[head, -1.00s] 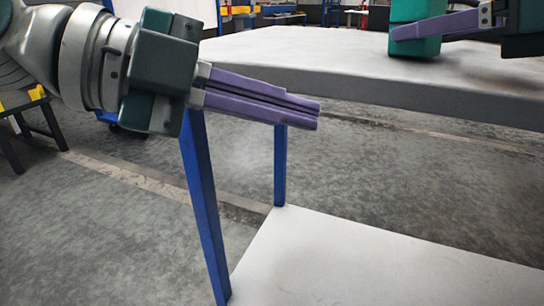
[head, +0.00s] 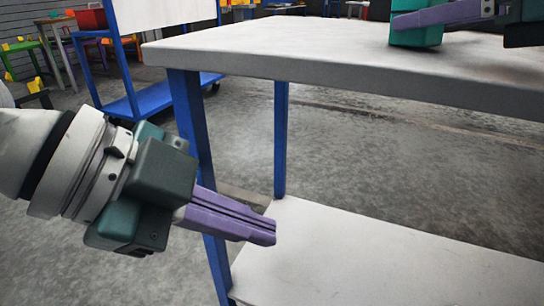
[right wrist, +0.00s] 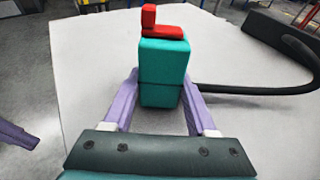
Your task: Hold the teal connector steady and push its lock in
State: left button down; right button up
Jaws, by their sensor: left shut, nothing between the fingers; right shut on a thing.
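The teal connector (right wrist: 162,82) stands upright on the table in the right wrist view. Its red lock (right wrist: 163,31), a flat bar with an upright post at its left end, sits on its top. The connector's lower part (head: 416,37) shows at the top right of the head view. My right gripper (right wrist: 160,76) is shut on the connector, one purple finger on each side. My left gripper (head: 275,238) is shut and empty, off the table's left end and lower than the tabletop in the head view. The lock is out of the head view.
A black cable (right wrist: 255,91) runs right from the connector and curls towards a dark block (right wrist: 283,36). The light tabletop (head: 300,60) stands on blue legs (head: 280,140) above a white lower shelf (head: 340,262). A blue cart (head: 120,60) stands behind on the left.

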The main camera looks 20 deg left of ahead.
jog(key=o, duration=1.1)
jog(key=shift+c, duration=0.2)
